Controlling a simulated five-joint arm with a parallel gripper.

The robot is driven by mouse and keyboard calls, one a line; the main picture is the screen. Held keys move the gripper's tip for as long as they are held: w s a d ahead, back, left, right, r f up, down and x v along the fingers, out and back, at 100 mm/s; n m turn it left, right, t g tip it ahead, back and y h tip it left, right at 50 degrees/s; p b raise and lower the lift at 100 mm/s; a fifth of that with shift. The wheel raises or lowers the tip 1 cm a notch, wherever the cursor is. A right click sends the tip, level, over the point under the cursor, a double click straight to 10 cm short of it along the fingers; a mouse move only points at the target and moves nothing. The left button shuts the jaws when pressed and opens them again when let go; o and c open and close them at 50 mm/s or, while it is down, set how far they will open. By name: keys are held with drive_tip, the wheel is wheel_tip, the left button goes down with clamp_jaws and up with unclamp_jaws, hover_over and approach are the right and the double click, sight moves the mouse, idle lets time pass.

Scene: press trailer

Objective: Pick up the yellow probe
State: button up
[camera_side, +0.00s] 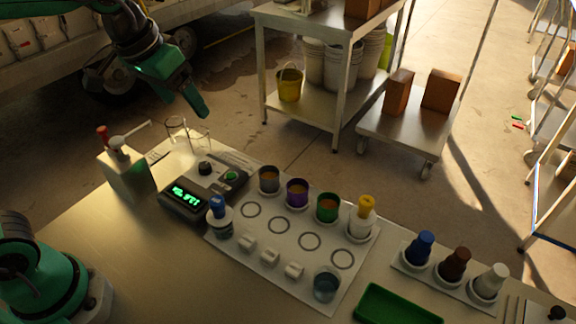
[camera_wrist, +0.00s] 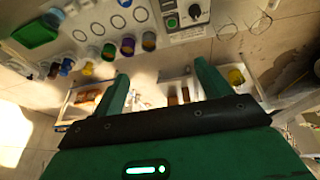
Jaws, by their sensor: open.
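The yellow probe (camera_side: 366,206) stands upright in a pale round holder at the back right corner of the white mat (camera_side: 262,257) in the side view. In the wrist view it appears small at the left (camera_wrist: 88,68), among the other coloured pieces. My gripper (camera_side: 196,103) hangs high at the upper left of the side view, well away from the probe. Its two green fingers are spread with nothing between them in the wrist view (camera_wrist: 163,84).
A blue-topped probe (camera_side: 217,207), glass beaker (camera_side: 326,284) and meter (camera_side: 185,199) are nearby. Blue, brown and white pieces stand in a rack (camera_side: 459,286) to the right, beside a green tray (camera_side: 392,306).

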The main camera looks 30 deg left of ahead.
drive_tip(key=w+d+g, duration=0.1)
drive_tip(key=w+d, duration=0.5)
drive_tip(key=m+g, duration=0.1)
drive_tip(key=g, duration=0.2)
hover_over(367, 201)
drive_tip(key=f, duration=1.5)
drive_tip(key=shift+a+f, duration=0.1)
drive_tip(key=shift+a, duration=0.2)
drive_tip(key=shift+d+f, duration=0.25)
drive_tip(key=shift+f, duration=0.1)
drive_tip(key=shift+f, duration=1.2)
drive_tip(key=shift+f, duration=0.1)
